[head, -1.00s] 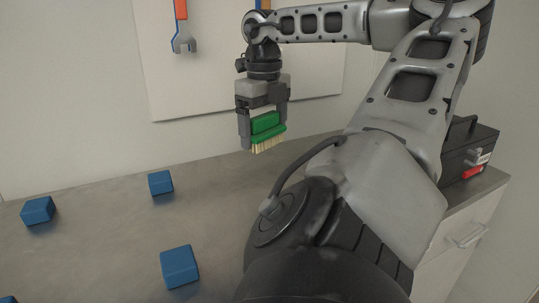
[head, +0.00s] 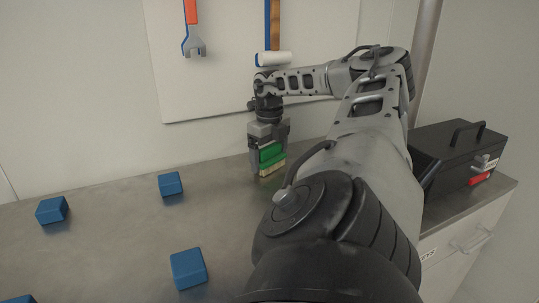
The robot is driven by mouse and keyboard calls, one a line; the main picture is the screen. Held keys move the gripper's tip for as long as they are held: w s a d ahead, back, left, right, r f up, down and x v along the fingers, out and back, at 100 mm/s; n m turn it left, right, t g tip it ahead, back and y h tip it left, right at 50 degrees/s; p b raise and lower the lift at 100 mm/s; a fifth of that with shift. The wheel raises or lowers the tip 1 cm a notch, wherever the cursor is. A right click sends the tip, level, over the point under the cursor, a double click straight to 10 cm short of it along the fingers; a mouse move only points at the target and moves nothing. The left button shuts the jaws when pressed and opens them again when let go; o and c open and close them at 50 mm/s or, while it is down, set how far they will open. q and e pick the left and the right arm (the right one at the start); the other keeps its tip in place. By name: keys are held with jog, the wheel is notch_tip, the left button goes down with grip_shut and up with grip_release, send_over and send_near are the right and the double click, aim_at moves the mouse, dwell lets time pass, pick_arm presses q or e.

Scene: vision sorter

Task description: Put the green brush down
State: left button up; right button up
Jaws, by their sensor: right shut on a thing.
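The green brush (head: 271,153) has a green body and pale bristles that point down. My right gripper (head: 268,167) is shut on it and holds it low over the grey worktop (head: 120,222), near the back edge by the wall. The bristles are at or just above the surface; I cannot tell whether they touch. My left gripper is not in view.
Several blue blocks (head: 188,268) lie on the left and front of the worktop, one (head: 170,184) left of the brush. A black toolbox (head: 455,150) stands at the right end. A pegboard-like white panel (head: 215,85) with hanging tools is behind.

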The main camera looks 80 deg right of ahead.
aim_at(269, 146)
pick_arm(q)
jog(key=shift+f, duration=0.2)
pick_arm(e)
jog(key=shift+f, duration=0.2)
jog(key=o, duration=0.8)
jog(key=shift+o, duration=0.2)
jog(key=shift+r, duration=0.45)
notch_tip(269, 146, up, 12)
jog(key=shift+f+p, duration=0.2)
jog(key=shift+p, duration=0.1)
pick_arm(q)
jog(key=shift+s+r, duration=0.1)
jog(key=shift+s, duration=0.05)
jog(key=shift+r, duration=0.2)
